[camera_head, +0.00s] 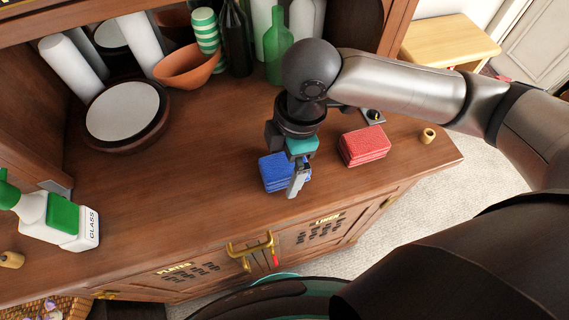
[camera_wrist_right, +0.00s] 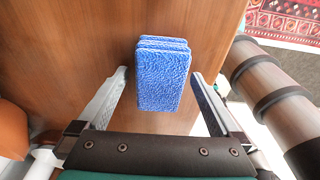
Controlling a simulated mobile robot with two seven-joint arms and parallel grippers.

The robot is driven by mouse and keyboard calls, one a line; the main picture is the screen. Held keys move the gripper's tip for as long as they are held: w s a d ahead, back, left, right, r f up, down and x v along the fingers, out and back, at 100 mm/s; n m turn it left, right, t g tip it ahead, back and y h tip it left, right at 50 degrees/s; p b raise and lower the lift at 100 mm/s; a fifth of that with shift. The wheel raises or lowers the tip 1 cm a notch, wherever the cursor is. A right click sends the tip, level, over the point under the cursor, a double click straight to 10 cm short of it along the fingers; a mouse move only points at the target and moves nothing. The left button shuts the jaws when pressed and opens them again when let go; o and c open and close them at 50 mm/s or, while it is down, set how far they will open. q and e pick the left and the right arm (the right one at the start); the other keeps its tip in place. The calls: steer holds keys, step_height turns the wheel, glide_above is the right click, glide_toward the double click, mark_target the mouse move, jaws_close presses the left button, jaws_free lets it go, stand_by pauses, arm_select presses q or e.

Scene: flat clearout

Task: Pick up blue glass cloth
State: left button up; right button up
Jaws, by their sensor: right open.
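The blue glass cloth (camera_head: 274,172) is a folded blue textured stack lying on the wooden cabinet top, near its front edge. In the right wrist view the cloth (camera_wrist_right: 162,75) lies between and just beyond the fingertips. My right gripper (camera_head: 297,178) is over the cloth, pointing down, and partly hides it in the head view. In the right wrist view the gripper (camera_wrist_right: 160,85) is open, with a finger on each side of the cloth and gaps showing. My left gripper is not in view.
A red folded cloth (camera_head: 364,146) lies to the right. A white spray bottle (camera_head: 68,222) labelled GLASS stands at the left. A round plate stack (camera_head: 122,112), an orange bowl (camera_head: 187,66) and a green bottle (camera_head: 277,45) stand at the back. The wood left of the blue cloth is clear.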

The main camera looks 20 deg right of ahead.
steer(key=shift+c, duration=0.2)
steer(key=c, duration=1.4)
